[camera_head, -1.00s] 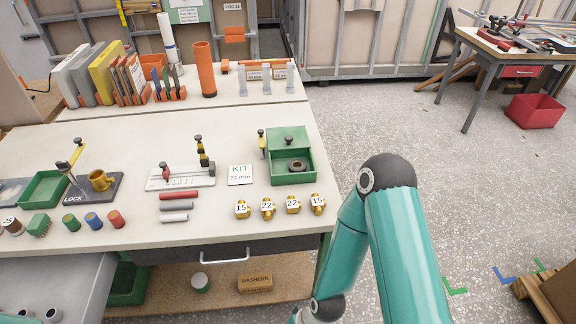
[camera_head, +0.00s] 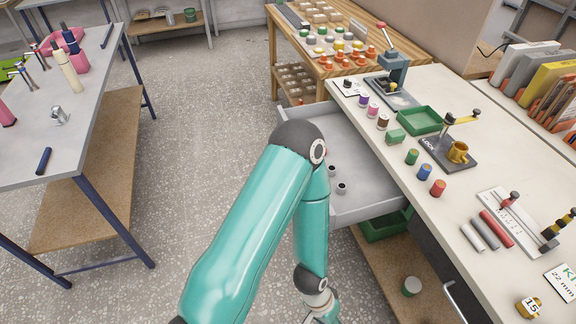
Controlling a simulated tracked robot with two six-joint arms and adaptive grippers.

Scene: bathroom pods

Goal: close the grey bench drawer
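The grey drawer (camera_head: 374,207) is pulled out from under the white-topped bench (camera_head: 487,150) and stands open. It is a shallow tray with a few small dark-grey cylindrical pieces (camera_head: 342,187) inside. My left arm crosses in front of the drawer's left part, hiding some of its front. My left gripper (camera_head: 323,307) shows only partly at the bottom edge, below and in front of the drawer's near side and apart from it. Its fingertips are cut off, so whether it is open is hidden. My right gripper is not in view.
Another drawer handle (camera_head: 455,300) is at the lower right. A wooden table (camera_head: 345,20) stands behind. Clear floor (camera_head: 200,110) lies left, up to a blue-legged table (camera_head: 90,95).

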